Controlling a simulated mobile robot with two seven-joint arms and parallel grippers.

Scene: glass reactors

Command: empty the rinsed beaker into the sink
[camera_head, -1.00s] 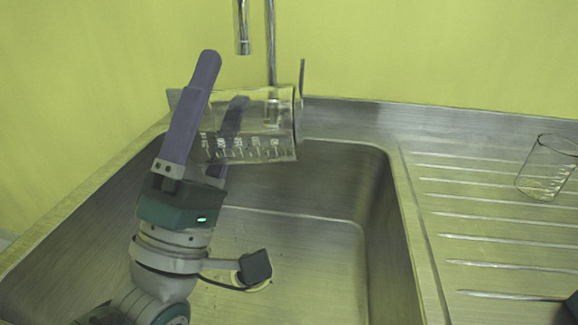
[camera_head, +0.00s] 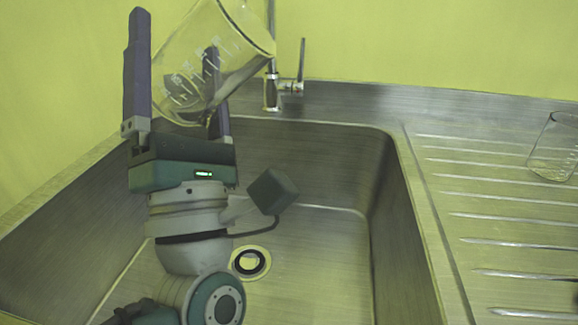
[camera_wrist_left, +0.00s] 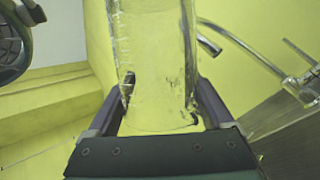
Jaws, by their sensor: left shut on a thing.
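My left gripper (camera_head: 175,40) is shut on a clear glass beaker (camera_head: 228,45) with white markings, one finger on each side of it. The beaker is tilted above the back left of the steel sink (camera_head: 315,240), its mouth up and to the right, near the tap. The beaker also shows between the fingers in the left wrist view (camera_wrist_left: 155,60). I cannot tell whether liquid is in it. The round drain (camera_head: 250,263) shows in the sink floor behind my wrist. My right gripper cannot be made out.
A tap (camera_head: 271,90) with a lever stands behind the sink, close to the beaker's rim; it also shows in the left wrist view (camera_wrist_left: 300,85). A second glass beaker (camera_head: 555,150) stands on the ribbed drainboard (camera_head: 480,215) at right. Yellow walls close off the back and left.

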